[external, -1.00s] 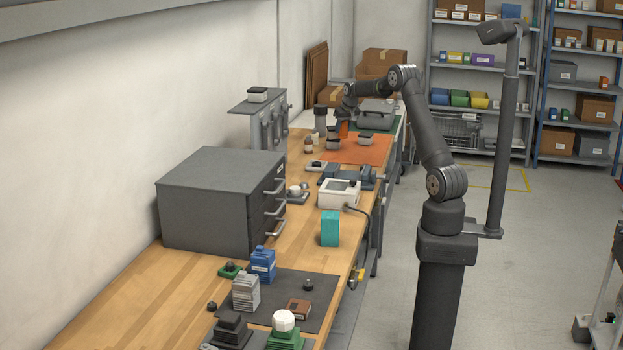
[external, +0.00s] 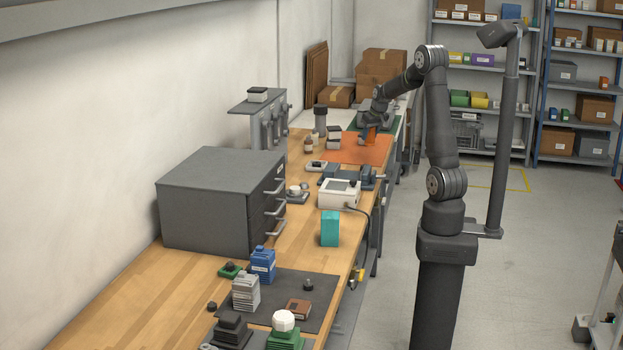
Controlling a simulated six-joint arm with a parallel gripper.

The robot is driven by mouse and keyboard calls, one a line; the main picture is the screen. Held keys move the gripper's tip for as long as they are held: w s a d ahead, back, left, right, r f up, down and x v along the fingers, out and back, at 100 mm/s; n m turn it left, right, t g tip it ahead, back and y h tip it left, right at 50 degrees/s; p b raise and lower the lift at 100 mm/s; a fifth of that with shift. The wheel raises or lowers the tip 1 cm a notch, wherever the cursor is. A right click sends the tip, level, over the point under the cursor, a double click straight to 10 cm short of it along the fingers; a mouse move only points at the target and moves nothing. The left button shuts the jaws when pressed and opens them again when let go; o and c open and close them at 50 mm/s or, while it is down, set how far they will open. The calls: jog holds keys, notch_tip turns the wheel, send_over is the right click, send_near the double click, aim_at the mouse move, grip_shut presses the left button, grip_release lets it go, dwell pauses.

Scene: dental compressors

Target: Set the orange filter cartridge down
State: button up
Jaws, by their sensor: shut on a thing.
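My gripper (external: 371,124) is at the far end of the workbench, above the back right part of an orange mat (external: 352,153). It points down and is shut on the orange filter cartridge (external: 371,134), which looks like a small upright orange block below the fingers. The cartridge is partly hidden by the gripper and is small in this view. I cannot tell whether its bottom touches the mat or something on it.
A dark-topped container (external: 333,137) stands at the mat's back left. A tall dark cylinder (external: 320,118) stands behind it. The mat's front is clear. Nearer are a white device (external: 338,198), a teal box (external: 330,229) and a grey drawer cabinet (external: 205,200).

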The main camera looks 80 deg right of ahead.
jog(key=shift+a+f, duration=0.15)
jog(key=shift+a, duration=0.15)
jog(key=w+a+f, duration=0.1)
jog(key=w+f, duration=0.1)
jog(key=w, duration=0.1)
jog(key=w+a+f, duration=0.1)
jog(key=w+f, duration=0.1)
jog(key=w, duration=0.2)
jog(key=w+a+f, duration=0.1)
jog(key=w+f, duration=0.1)
jog(key=w, duration=0.1)
jog(key=shift+w+f, duration=0.4)
jog(key=shift+f, duration=2)
jog(key=shift+f, duration=0.1)
jog(key=o, duration=1)
jog(key=v, duration=1.2)
